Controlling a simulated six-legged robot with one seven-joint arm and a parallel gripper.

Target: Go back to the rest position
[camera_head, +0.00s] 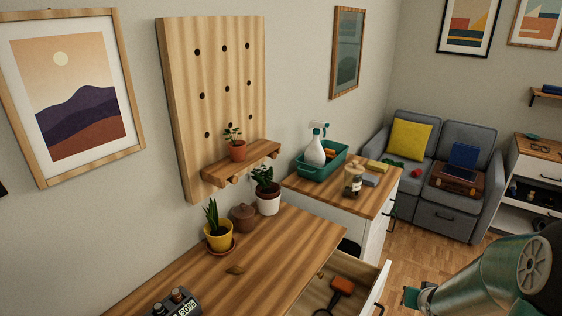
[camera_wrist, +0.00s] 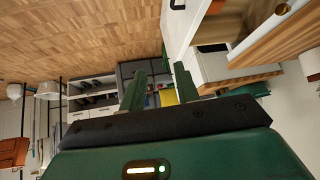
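My gripper (camera_wrist: 157,70) shows in the wrist view as two green fingers standing apart with a clear gap between them. Nothing is held in the gap. In the head view my green arm reaches in from the lower right, beside the desk and over the floor. A small green end part of it shows near the open drawer (camera_head: 345,284), and the fingers cannot be made out there. The wooden desk (camera_head: 262,262) is to the left of the arm.
The open drawer holds an orange-and-black tool (camera_head: 340,291). Beyond are a side cabinet with a green bin (camera_head: 318,169) and a grey sofa (camera_head: 451,219). The wooden floor (camera_head: 424,262) between is clear.

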